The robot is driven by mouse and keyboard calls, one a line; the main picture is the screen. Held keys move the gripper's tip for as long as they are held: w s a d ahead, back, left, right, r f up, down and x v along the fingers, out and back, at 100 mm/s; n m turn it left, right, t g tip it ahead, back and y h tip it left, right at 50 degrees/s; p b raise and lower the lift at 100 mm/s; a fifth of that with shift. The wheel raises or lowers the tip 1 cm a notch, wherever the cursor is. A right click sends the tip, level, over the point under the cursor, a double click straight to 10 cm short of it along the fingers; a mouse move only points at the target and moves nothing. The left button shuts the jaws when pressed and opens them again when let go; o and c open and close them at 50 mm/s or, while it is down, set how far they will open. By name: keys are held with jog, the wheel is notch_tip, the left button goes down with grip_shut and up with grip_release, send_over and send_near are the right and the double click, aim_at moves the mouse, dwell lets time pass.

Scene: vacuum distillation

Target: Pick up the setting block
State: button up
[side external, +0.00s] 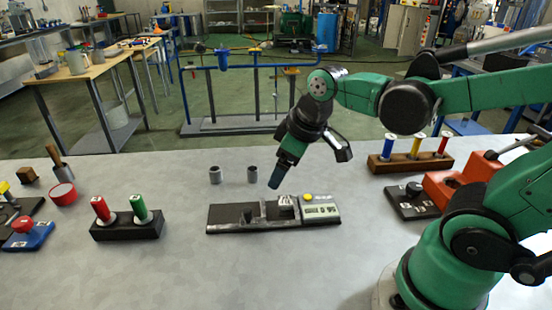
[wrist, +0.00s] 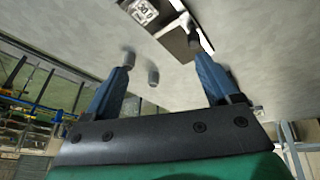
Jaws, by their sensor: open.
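A dark flat fixture (side external: 228,216) lies on the table in front of my gripper. A small metallic block with a dark-on-white label (side external: 285,201), which looks like the setting block, sits on it near a display panel. It also shows in the wrist view as a labelled block (wrist: 143,12) at the top edge. My gripper (side external: 274,183) is tilted downward just above and left of this block. In the wrist view its blue fingers (wrist: 164,52) are apart with nothing held between them. The right fingertip appears close to the fixture; contact cannot be told.
Two grey cylinders (side external: 215,175) (side external: 253,174) stand behind the fixture. A black holder (side external: 128,228) with red and green handled pieces is at left. A wooden rack (side external: 410,163) with coloured pieces stands at right. The front of the table is clear.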

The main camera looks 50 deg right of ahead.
aim_at(286, 201)
jog(key=f+n+g, duration=0.1)
jog(key=w+d+f+n+g, duration=0.1)
jog(key=n, duration=0.1)
jog(key=w+d+f+n+g, duration=0.1)
jog(key=f+n+g, duration=0.1)
jog(key=shift+d, duration=0.25)
jog(key=shift+d+f+n+g, duration=0.15)
jog(key=shift+f+n+g, duration=0.2)
jog(key=shift+f, duration=2.95)
grip_shut()
jog(key=shift+r, duration=0.15)
